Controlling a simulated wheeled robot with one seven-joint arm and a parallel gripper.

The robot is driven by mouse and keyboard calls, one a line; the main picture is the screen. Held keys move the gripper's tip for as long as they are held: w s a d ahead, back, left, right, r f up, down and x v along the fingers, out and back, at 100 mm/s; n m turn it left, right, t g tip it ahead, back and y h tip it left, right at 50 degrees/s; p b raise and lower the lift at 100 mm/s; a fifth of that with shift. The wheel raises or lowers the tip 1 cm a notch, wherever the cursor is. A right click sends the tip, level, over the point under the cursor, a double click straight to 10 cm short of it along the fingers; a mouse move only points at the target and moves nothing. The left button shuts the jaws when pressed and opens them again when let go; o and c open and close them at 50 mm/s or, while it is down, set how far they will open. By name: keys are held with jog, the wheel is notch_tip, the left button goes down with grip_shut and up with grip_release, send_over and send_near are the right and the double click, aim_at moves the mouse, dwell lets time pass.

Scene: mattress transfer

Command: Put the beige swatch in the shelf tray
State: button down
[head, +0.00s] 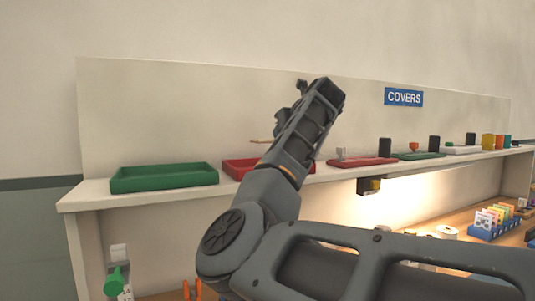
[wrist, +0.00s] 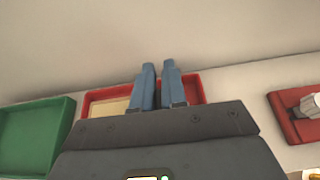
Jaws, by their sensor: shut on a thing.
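A thin beige swatch (head: 262,141) shows edge-on just left of my arm in the head view, above a red tray (head: 236,168) on the shelf. In the wrist view the beige swatch (wrist: 108,106) shows left of my gripper (wrist: 160,75), against the red tray (wrist: 193,88). My gripper is shut on the swatch; the exact grip is partly hidden by the fingers and wrist. A green tray (head: 164,177) stands to the left on the same shelf and looks empty. My arm covers part of the red tray in the head view.
The shelf (head: 90,192) also carries a red board (head: 362,161) with fittings, a smaller green board (head: 418,156) and several upright blocks to the right. A blue COVERS sign (head: 403,97) is on the back panel. A lit bench with small items lies below right.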

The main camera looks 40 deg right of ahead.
jog(key=w+a+f, duration=0.2)
jog(key=a, duration=0.1)
jog(key=shift+w+a+f, duration=0.1)
jog(key=shift+w+f, duration=0.05)
jog(key=shift+f, duration=0.05)
jog(key=shift+f+p, duration=0.55)
jog(key=shift+f, duration=1.45)
jog(key=shift+a+f, duration=0.1)
jog(key=shift+f, duration=0.2)
jog(key=shift+f, duration=0.45)
jog(key=c, duration=1.2)
grip_release()
jog(key=shift+f, duration=0.3)
jog(key=shift+r, duration=0.55)
jog(key=v, duration=0.4)
jog(key=b+v, duration=0.1)
jog(key=v, duration=0.7)
jog(key=shift+r+b, duration=0.35)
jog(key=shift+b, duration=0.05)
